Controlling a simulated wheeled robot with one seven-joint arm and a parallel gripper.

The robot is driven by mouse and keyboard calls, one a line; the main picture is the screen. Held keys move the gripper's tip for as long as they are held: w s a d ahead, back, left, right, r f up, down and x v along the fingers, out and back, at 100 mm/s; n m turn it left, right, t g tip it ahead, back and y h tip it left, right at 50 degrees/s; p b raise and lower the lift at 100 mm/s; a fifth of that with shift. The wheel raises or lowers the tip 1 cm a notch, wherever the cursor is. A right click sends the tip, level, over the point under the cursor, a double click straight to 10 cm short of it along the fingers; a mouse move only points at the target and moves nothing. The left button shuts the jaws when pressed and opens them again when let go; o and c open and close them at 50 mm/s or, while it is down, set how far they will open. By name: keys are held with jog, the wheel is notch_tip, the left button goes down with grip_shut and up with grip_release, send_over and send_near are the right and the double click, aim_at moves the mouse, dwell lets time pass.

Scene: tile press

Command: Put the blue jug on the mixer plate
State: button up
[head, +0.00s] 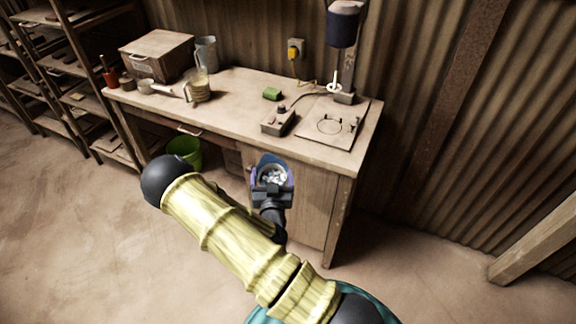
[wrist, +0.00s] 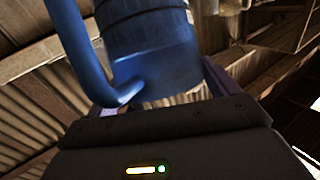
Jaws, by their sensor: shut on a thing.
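The blue jug (head: 269,159) is held by my gripper (head: 273,181) in front of the workbench's front edge, apart from the bench top in the picture. Its open top faces the head camera, and pale lumpy contents show inside. In the wrist view the blue jug (wrist: 155,45) fills the upper middle, with its curved handle at the left. My gripper (wrist: 160,100) is shut on its lower part, and the fingers are partly hidden. The mixer plate (head: 345,135), a flat square with a ring mark, lies bare at the bench's right end, under the mixer's dark motor head (head: 342,27).
A switch box (head: 278,120) with a cable and a green block (head: 272,93) sit left of the plate. A green bucket (head: 185,150) is underneath.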

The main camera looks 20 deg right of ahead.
jog(key=a+f+n+t+y, duration=0.1)
jog(key=a+f+n+y, duration=0.3)
jog(key=a+f+y, duration=0.2)
jog(key=shift+a+f+y, duration=0.35)
jog(key=shift+f+y, duration=0.05)
jog(key=shift+f, duration=0.5)
jog(key=shift+a+n, duration=0.15)
jog(key=shift+n, duration=0.15)
